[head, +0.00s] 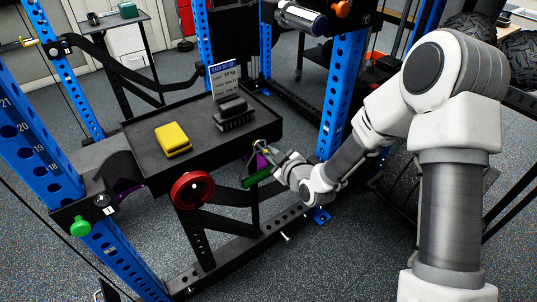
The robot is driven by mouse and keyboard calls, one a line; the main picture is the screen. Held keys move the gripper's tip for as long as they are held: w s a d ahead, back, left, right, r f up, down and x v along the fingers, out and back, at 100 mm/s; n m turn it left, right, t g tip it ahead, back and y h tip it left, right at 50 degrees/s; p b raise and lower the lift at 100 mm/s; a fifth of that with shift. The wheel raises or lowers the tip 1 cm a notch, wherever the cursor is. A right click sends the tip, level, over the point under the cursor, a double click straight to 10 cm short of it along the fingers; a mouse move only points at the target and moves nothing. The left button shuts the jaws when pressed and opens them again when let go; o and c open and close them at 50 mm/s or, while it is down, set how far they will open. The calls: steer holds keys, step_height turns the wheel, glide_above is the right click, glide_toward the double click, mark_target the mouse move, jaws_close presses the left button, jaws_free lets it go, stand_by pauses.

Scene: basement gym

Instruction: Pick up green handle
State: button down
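A green handle (258,177) shows as a slanted green bar just below the right front corner of the black tray. Thin light-coloured sides seem to rise from it toward the tray's corner. My gripper (272,166) is right beside it, at its upper right, reaching in from the right. The fingers are small and overlap the handle's outline, so I cannot tell whether they are open or shut, or whether they touch it. A purple part (262,160) shows behind the fingers.
The black tray (190,166) bears a yellow block (173,139), black stacked pieces (233,114) and a sign (223,78). Blue rack posts (338,85) stand close by. A red-rimmed round part (192,190) and a green knob (80,227) are at the left.

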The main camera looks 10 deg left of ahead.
steer(key=s+d+p, duration=0.8)
steer(key=s+d, duration=0.3)
steer(key=s, duration=0.2)
steer(key=shift+d+p, duration=0.2)
steer(key=shift+p, duration=0.2)
steer(key=shift+w, duration=0.1)
stand_by(0.4)
